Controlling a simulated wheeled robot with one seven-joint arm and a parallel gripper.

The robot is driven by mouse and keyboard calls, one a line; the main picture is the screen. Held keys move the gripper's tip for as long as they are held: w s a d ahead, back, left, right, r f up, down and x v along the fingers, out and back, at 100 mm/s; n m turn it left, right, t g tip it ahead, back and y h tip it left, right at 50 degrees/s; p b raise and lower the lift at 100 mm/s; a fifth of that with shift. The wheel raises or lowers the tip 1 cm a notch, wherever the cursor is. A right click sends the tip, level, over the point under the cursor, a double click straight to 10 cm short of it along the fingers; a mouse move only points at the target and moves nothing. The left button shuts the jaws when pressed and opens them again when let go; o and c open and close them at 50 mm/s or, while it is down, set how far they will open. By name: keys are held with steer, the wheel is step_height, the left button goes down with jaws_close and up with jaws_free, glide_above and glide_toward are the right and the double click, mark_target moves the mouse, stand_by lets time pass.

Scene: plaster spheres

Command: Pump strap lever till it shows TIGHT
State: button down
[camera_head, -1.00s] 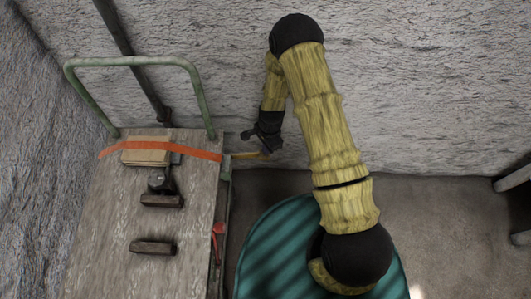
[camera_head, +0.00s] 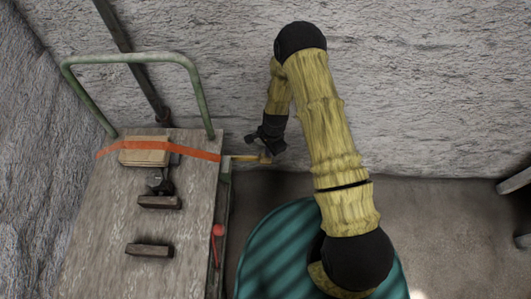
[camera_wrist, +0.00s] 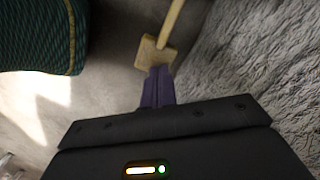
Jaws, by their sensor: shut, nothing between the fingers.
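An orange strap (camera_head: 185,150) runs over a wooden block (camera_head: 145,157) on the cart to its right edge. A yellow lever (camera_head: 243,158) sticks out to the right from there, roughly level in the picture. In the wrist view its bar ends in a square paddle (camera_wrist: 154,53). My gripper (camera_head: 266,152) is at the lever's outer end. In the wrist view its purple fingers (camera_wrist: 158,72) are shut with nothing between them, and their tips overlap the paddle's edge; I cannot tell whether they touch. No TIGHT marking can be read.
The flatbed cart (camera_head: 105,225) has a green rail (camera_head: 130,60) and carries dark blocks (camera_head: 149,250). A red knob (camera_head: 218,231) is at its right side. A teal ribbed round thing (camera_head: 275,245) stands right of the cart. A rough wall is behind.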

steer(key=shift+w+d+r, duration=0.2)
steer(key=shift+w+d, duration=0.2)
steer(key=shift+d, duration=0.3)
step_height(320, 180, up, 17)
steer(key=w+d, duration=0.1)
steer(key=shift+d+r+p, duration=0.2)
steer(key=shift+d+p, duration=0.05)
steer(key=shift+p, duration=0.2)
stand_by(0.4)
steer(key=s+d+r+n+t+p, duration=0.1)
steer(key=s+d+r+n+p, duration=0.2)
steer(key=r, duration=0.6)
steer(key=s+d+r+n+t+p, duration=0.1)
steer(key=s+d+r+n+p, duration=0.3)
steer(key=r, duration=0.6)
steer(key=s+d+r+n+t+h+p, duration=0.1)
steer(key=s+d+r+n+p, duration=0.2)
steer(key=s+r, duration=0.4)
step_height(320, 180, up, 4)
steer(key=shift+s+d+f+n+p, duration=0.3)
steer(key=shift+n+p, duration=0.3)
steer(key=shift+p, duration=0.25)
